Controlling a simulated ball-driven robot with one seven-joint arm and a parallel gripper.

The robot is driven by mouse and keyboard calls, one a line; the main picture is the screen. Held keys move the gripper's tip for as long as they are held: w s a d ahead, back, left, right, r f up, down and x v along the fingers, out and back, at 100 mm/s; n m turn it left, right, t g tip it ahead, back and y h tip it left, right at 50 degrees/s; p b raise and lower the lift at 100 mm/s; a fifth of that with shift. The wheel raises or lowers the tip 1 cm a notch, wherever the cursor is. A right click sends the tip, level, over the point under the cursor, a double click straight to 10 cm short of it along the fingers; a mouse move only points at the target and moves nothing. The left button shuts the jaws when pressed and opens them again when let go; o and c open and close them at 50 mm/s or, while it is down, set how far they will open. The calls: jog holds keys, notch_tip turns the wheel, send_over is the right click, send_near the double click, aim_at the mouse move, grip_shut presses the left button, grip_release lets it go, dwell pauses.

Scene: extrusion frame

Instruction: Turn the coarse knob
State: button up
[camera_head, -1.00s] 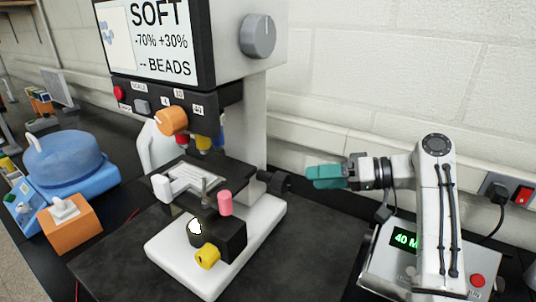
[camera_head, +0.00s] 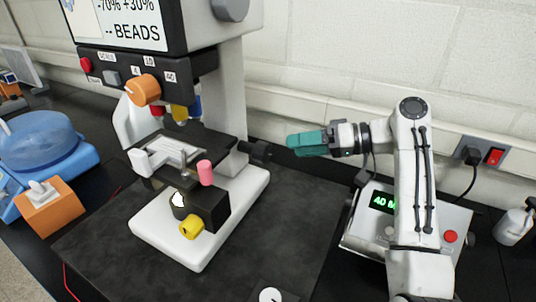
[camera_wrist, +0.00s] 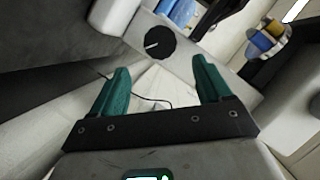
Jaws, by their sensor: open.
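A black round knob (camera_head: 257,152) sticks out from the right side of the white microscope-like stand (camera_head: 236,90); no label names it as the coarse knob. In the wrist view the black knob (camera_wrist: 160,44) shows its face with a white line, ahead of my fingers and roughly between them. My gripper (camera_head: 292,143) has teal fingers and is to the right of the knob, with a gap between them. The wrist view shows the gripper (camera_wrist: 160,70) open and empty, its fingers spread apart. It is not touching the knob.
The stand also bears an orange knob (camera_head: 143,90), a pink knob (camera_head: 205,173), a yellow knob (camera_head: 190,228) and a grey knob (camera_head: 231,8). A grey box with a green display (camera_head: 382,202) stands by my arm. The dark mat (camera_head: 275,235) in front is mostly clear.

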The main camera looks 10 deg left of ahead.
aim_at(268, 152)
jog(key=a+f+n+t+p, duration=0.1)
jog(key=a+n, duration=0.1)
jog(key=a, duration=0.1)
jog(key=a+n+t+h+p, duration=0.1)
jog(key=a+n, duration=0.1)
jog(key=a, duration=0.1)
jog(key=a+f+n+t+h+p, duration=0.1)
jog(key=a+n, duration=0.1)
jog(key=a, duration=0.1)
jog(key=shift+f+t, duration=0.3)
jog(key=shift+f, duration=0.05)
dwell(0.4)
jog(key=c, duration=1)
jog(key=shift+m+g, duration=0.8)
jog(key=shift+m, duration=0.4)
jog(key=o, duration=1)
